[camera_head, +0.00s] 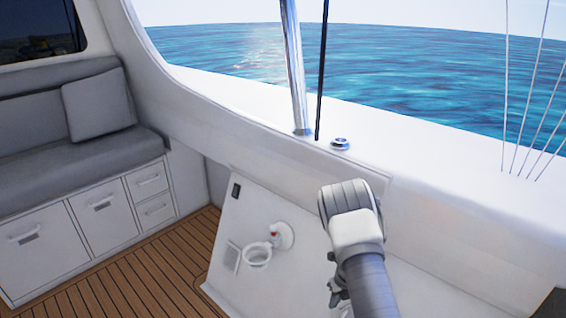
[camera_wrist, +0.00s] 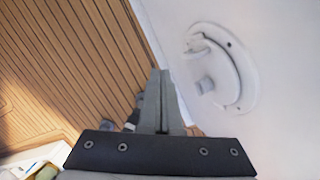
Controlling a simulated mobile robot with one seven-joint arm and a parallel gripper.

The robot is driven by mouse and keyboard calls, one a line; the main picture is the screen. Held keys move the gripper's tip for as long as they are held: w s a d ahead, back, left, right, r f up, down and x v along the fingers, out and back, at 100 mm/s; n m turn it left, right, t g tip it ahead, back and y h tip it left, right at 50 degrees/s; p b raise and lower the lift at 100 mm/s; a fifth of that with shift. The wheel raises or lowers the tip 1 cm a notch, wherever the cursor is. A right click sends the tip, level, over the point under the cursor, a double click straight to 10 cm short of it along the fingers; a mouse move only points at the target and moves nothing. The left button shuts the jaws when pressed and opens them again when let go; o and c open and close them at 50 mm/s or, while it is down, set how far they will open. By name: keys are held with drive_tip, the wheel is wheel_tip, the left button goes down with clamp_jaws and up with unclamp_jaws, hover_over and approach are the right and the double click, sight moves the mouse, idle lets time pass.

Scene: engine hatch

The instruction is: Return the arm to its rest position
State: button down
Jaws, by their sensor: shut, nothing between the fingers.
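My arm (camera_head: 360,245) reaches in from the bottom right in the head view, bent over in front of a white side panel (camera_head: 305,265). My gripper is mostly hidden behind the arm there. In the wrist view my gripper (camera_wrist: 161,76) points away from the camera with its two grey fingers together and nothing between them. A white round fitting (camera_wrist: 222,68) with a raised rim lies to the right of the fingertips, apart from them in the picture.
In the head view a white ring holder (camera_head: 257,255) and a round mount (camera_head: 283,237) stick out from the panel. A grey cushioned bench (camera_head: 75,140) with drawers stands left. The wooden floor (camera_head: 150,275) is clear. A steel post (camera_head: 296,75) rises from the white ledge.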

drive_tip(key=s+a+r+n+t, duration=0.15)
drive_tip(key=r+n, duration=0.25)
drive_tip(key=r, duration=0.6)
drive_tip(key=s+a+r+n+y, duration=0.1)
drive_tip(key=a+r+n, duration=0.3)
drive_tip(key=r, duration=0.6)
drive_tip(key=s+a+r+n, duration=0.1)
drive_tip(key=r+n, duration=0.4)
drive_tip(key=r, duration=0.6)
drive_tip(key=s+a+r+n+t, duration=0.1)
drive_tip(key=s+r+n, duration=0.9)
drive_tip(key=s+r, duration=0.2)
drive_tip(key=s+d+r+n+t+h, duration=0.1)
drive_tip(key=s+r+n, duration=0.2)
drive_tip(key=s+n, duration=0.3)
drive_tip(key=s+d+r+n+t+h, duration=0.15)
drive_tip(key=s+n, duration=0.25)
drive_tip(key=s, duration=0.4)
wheel_tip(320, 180, up, 18)
drive_tip(key=p, duration=1.8)
drive_tip(key=shift+w+a+r+p, duration=0.2)
drive_tip(key=shift+a+r+p, duration=0.05)
drive_tip(key=shift+p, duration=0.1)
drive_tip(key=shift+d, duration=0.15)
